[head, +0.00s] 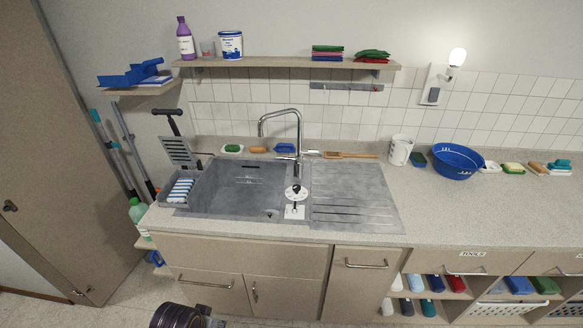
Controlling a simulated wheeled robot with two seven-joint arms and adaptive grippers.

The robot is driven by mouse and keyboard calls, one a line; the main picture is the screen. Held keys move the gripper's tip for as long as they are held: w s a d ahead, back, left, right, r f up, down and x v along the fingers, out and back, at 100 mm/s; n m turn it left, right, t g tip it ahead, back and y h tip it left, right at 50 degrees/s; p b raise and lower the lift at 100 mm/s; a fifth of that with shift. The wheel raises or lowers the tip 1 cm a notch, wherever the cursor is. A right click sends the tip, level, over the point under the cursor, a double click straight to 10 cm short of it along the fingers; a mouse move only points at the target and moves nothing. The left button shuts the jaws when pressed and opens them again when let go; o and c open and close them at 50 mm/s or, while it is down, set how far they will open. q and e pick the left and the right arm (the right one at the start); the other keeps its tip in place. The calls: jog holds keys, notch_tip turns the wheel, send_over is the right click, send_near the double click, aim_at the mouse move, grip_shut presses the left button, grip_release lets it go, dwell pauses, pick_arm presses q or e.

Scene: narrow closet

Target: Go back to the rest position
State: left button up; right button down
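Neither of my grippers is in view, and no arm shows over the counter. The grey sink (228,200) with its drainboard (350,196) is set in the speckled worktop (440,218). A chrome tap (299,135) arches over it. A small white piece with a dark knob (294,204) is between basin and drainboard. A grey rack with a striped cloth (181,190) is at the sink's left end.
A blue bowl (457,163) and a white tub (400,150) stand right of the drainboard. A wall shelf (275,62) holds bottles and cloths. A tall door (60,150) bounds the left. The worktop's front right is clear. A dark ridged cylinder (178,316) shows at the bottom edge.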

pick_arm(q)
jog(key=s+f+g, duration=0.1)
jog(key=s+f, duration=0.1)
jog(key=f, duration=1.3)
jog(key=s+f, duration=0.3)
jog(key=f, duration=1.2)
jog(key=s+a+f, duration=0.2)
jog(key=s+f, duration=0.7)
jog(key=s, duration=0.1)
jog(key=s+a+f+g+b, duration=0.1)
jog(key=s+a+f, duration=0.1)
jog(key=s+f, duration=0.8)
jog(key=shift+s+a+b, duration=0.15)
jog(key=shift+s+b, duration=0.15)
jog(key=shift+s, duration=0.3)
